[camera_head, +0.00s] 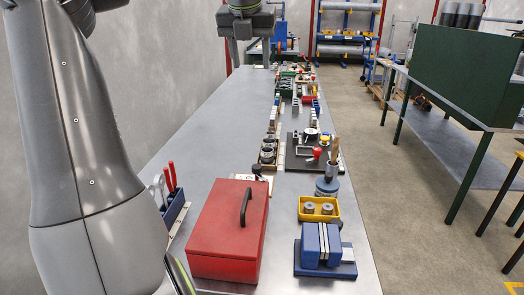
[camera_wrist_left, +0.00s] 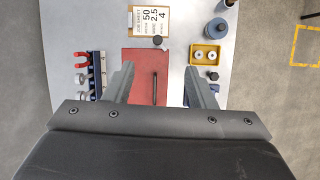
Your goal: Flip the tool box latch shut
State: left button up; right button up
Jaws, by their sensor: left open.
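The red tool box (camera_head: 222,252) stands near the table's front end with its lid down and a dark handle (camera_head: 245,207) on top. It also shows in the left wrist view (camera_wrist_left: 138,72), below my left gripper. I cannot make out the latch in either view. My left gripper (camera_wrist_left: 160,76) is open and empty, its two fingers on either side of the box's handle as seen from above. My right gripper is not in view.
A blue rack (camera_head: 174,208) with red-handled tools stands left of the box. A blue vise-like block (camera_head: 325,250) and a yellow bin (camera_head: 318,208) stand to its right. A black knob (camera_head: 257,171) and a printed card (camera_wrist_left: 150,20) lie behind it. The table's left rear is clear.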

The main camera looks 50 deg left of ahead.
pick_arm(q)
notch_tip(320, 180, down, 15)
jog(key=b, duration=1.3)
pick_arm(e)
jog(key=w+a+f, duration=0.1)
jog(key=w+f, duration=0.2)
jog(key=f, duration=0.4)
pick_arm(q)
jog(key=b, duration=0.2)
send_near(257, 166)
jog(key=x, duration=0.8)
jog(key=shift+a+f, duration=0.15)
jog(key=shift+f, duration=0.2)
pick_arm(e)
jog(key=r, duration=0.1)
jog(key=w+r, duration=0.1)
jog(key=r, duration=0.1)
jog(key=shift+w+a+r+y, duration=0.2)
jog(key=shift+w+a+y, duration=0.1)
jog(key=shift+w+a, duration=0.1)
pick_arm(q)
jog(key=c, duration=0.9)
jog(key=shift+c, duration=0.4)
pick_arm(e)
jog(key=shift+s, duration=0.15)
